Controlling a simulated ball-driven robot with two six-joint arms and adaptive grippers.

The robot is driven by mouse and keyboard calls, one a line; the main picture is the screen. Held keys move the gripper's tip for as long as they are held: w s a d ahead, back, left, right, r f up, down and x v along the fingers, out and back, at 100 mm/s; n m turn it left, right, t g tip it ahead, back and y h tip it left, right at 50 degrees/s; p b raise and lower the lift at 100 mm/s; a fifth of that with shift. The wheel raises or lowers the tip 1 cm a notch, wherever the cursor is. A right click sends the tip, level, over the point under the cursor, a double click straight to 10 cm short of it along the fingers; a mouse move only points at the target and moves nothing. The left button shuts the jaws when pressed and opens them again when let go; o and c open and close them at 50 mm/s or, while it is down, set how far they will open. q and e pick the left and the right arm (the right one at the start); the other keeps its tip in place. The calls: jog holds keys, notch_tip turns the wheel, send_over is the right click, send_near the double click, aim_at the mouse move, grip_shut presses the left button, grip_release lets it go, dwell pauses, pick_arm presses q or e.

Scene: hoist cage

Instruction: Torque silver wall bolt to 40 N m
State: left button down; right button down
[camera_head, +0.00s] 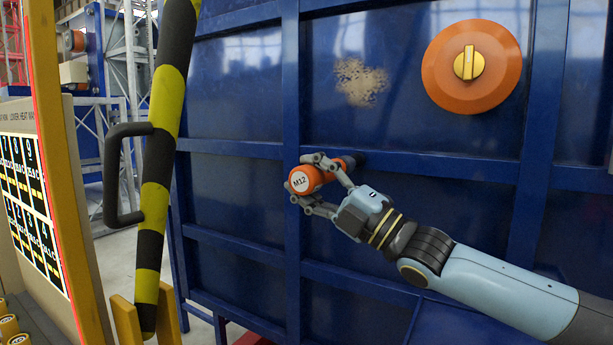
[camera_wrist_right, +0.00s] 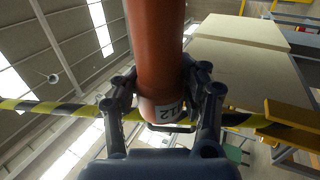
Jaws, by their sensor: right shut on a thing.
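My right gripper (camera_head: 312,181) comes in from the lower right in the head view and is shut on an orange cylindrical tool (camera_head: 303,180). The tool's near end has a white label reading M12. Its dark far end points toward the blue wall panel (camera_head: 400,225) near a horizontal rib; I cannot tell whether it touches. In the right wrist view the orange tool (camera_wrist_right: 156,50) stands between the two fingers of my right gripper (camera_wrist_right: 162,95), with the label low on it. I see no silver bolt; the tool may hide it. My left gripper is not in view.
An orange disc with a yellow knob (camera_head: 470,66) is on the wall at upper right. A black-and-yellow striped bar (camera_head: 166,130) with a dark handle (camera_head: 112,175) stands left of the tool. A lit display board (camera_head: 30,210) is at far left. A worn patch (camera_head: 360,82) marks the wall.

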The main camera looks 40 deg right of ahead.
jog(key=shift+w+d+r+p, duration=0.15)
jog(key=shift+d+p, duration=0.15)
jog(key=shift+p, duration=0.45)
dwell(1.7)
jog(key=shift+a, duration=0.1)
